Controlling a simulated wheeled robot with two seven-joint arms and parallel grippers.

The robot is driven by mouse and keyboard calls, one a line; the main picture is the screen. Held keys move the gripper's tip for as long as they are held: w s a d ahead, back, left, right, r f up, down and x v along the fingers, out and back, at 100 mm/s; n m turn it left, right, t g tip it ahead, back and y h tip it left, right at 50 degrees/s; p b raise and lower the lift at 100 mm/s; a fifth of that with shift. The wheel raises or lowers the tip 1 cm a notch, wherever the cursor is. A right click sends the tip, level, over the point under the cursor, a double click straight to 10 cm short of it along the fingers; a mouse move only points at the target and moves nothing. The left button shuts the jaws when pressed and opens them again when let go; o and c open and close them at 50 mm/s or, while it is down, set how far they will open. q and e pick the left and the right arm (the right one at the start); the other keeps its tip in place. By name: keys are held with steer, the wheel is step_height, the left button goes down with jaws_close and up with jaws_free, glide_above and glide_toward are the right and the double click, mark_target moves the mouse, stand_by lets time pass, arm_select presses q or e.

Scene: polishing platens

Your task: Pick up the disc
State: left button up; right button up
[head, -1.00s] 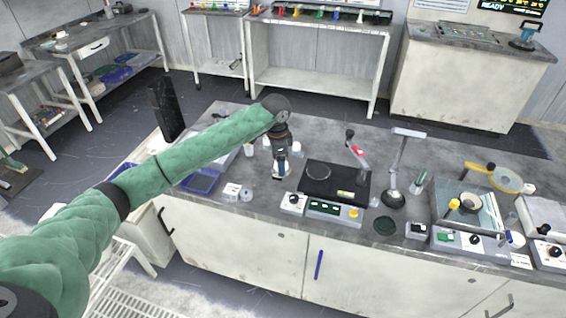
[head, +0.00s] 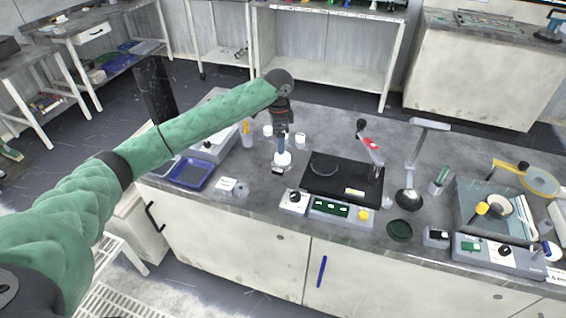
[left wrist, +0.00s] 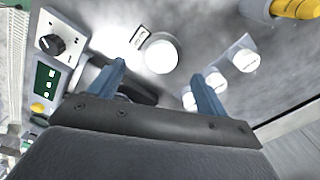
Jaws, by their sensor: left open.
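My left gripper (head: 282,146) is over the bench, just above or behind a white round-topped jar (head: 282,159) in the head view. In the left wrist view, the gripper (left wrist: 160,78) has its jaws apart with nothing clearly held between them. The jar's pale round top (left wrist: 160,55) shows just beyond the fingertips. A round outline (head: 323,166) also shows on the machine's black top; I cannot tell which is the task's disc. My right gripper is not seen.
The machine with a black top (head: 345,187) and a knob box (head: 295,201) stand right of the gripper. A blue tray (head: 190,174) lies left. Small white jars (left wrist: 243,60) stand close by. A lamp-like stand (head: 407,198) and a glass-walled machine (head: 490,212) crowd the right.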

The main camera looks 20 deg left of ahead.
mark_target(282, 156)
arm_select(q)
steer(key=shift+f, duration=0.2)
step_height(282, 156, down, 2)
steer(key=shift+w+f+p, duration=0.1)
steer(key=shift+f+p, duration=0.05)
steer(key=shift+p, duration=0.15)
steer(key=shift+d+f, duration=0.2)
steer(key=shift+f, duration=0.25)
steer(key=f, duration=0.1)
steer(key=f+p, duration=0.1)
steer(key=f, duration=0.1)
steer(key=shift+w+d+f, duration=0.15)
steer(key=shift+w+f, duration=0.05)
steer(key=shift+w, duration=0.15)
steer(key=shift+f, duration=0.45)
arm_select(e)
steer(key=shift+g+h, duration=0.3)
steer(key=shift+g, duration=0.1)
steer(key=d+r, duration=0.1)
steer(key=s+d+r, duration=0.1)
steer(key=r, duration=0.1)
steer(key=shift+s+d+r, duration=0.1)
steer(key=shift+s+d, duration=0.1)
arm_select(q)
steer(key=shift+c, duration=0.5)
steer(key=c, duration=1.1)
